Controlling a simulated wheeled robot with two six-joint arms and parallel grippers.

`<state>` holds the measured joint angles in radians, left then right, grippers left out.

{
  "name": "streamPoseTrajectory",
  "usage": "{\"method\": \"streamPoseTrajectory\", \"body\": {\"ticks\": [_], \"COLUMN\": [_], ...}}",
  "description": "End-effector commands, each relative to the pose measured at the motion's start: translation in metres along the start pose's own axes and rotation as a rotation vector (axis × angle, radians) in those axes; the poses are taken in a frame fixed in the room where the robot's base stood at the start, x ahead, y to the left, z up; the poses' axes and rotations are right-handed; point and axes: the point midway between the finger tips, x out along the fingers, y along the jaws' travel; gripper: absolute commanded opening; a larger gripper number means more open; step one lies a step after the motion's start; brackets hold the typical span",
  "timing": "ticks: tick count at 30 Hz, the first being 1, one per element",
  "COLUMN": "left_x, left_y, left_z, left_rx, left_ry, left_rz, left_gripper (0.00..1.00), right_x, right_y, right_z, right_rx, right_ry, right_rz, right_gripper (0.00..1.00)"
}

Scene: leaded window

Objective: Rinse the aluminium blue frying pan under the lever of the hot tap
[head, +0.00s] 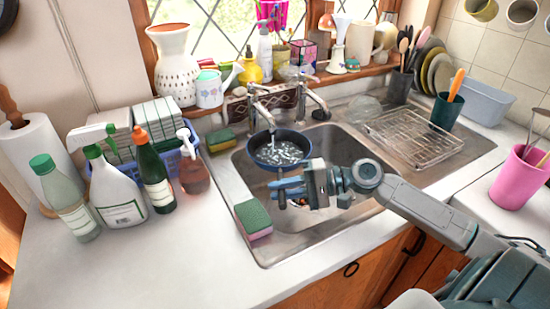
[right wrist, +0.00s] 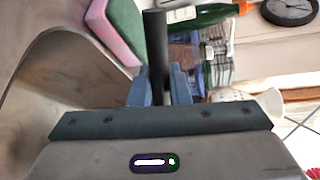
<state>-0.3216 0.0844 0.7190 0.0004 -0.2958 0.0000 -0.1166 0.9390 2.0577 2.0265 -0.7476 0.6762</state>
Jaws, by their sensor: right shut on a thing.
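The blue frying pan (head: 256,158) is held over the sink (head: 262,240), below the spout of the left one of two metal taps (head: 264,112). Rippled, bright water shows inside the pan. Which tap is the hot one, I cannot tell; the second tap (head: 314,98) stands to its right. My right gripper (head: 288,190) is shut on the pan's handle, on the near side of the pan. In the right wrist view the dark handle (right wrist: 155,45) stands between the blue fingers (right wrist: 157,88). My left gripper is not in view.
A green and pink sponge (head: 253,218) lies on the sink's left edge. Several bottles, including a spray bottle (head: 115,190), crowd the left counter. A wire rack (head: 415,138) stands on the drainer at right. A crowded windowsill is behind the taps. The front left counter is clear.

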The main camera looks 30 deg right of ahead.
Motion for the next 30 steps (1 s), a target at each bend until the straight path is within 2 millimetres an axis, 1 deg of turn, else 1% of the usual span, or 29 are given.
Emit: {"method": "streamPoseTrajectory", "body": {"ticks": [1, 3, 18, 24, 30], "left_x": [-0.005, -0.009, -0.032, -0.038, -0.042], "left_y": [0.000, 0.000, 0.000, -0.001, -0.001], "left_z": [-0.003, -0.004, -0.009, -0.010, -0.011], "left_rx": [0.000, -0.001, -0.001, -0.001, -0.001], "left_ry": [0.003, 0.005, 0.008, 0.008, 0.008], "left_rz": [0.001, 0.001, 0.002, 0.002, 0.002], "left_gripper": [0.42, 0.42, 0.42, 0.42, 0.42], "right_x": [0.000, 0.000, 0.002, 0.004, 0.004], "right_y": [-0.003, -0.001, 0.005, 0.009, 0.011], "right_z": [0.005, 0.011, 0.048, 0.063, 0.074], "right_rx": [-0.002, 0.000, -0.001, -0.001, -0.003], "right_ry": [-0.001, -0.002, -0.001, -0.002, -0.001], "right_rz": [-0.001, 0.000, 0.000, -0.001, -0.001], "right_gripper": [0.00, 0.00, 0.00, 0.00, 0.00]}}
